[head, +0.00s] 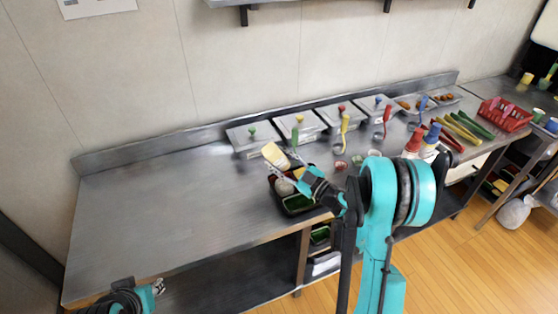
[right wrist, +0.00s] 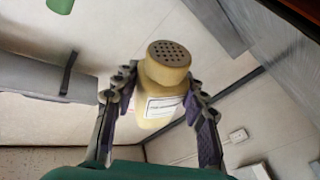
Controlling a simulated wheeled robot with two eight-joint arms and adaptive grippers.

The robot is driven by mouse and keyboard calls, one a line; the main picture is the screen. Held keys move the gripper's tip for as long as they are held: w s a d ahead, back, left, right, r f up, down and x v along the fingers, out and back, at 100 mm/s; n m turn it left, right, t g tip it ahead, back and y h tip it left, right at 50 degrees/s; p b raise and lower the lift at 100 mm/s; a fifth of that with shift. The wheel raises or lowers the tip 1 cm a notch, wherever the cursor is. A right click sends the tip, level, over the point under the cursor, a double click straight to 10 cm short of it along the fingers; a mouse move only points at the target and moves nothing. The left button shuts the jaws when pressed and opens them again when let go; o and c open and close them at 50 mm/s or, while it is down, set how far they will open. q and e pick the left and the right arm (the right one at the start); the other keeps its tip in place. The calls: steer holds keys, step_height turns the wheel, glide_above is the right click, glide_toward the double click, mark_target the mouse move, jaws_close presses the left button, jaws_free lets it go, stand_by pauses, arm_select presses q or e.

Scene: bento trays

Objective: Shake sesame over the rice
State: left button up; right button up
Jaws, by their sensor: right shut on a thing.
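A cream-yellow sesame shaker (head: 274,154) is held by my right gripper (head: 288,168) above the bento tray. In the right wrist view the shaker (right wrist: 163,90) sits between both fingers, with its perforated cap and a white label in sight. It looks tilted in the head view. The dark bento tray (head: 292,213) stands on the counter under the gripper. It has a white mound, seemingly the rice (head: 283,187), in its left part and a green compartment at its front. My right gripper partly hides the tray.
Lidded steel containers (head: 299,124) with coloured knobs line the back of the steel counter (head: 170,205). The counter's left half is clear.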

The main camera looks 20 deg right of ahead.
mark_target(283, 170)
step_height(283, 170, down, 4)
steer(key=shift+r+b, duration=0.25)
steer(key=shift+b, duration=0.6)
steer(key=shift+r, duration=0.1)
steer(key=shift+r+p, duration=1.1)
steer(key=shift+r, duration=0.65)
step_height(283, 170, up, 7)
steer(key=p, duration=0.4)
steer(key=shift+p, duration=0.35)
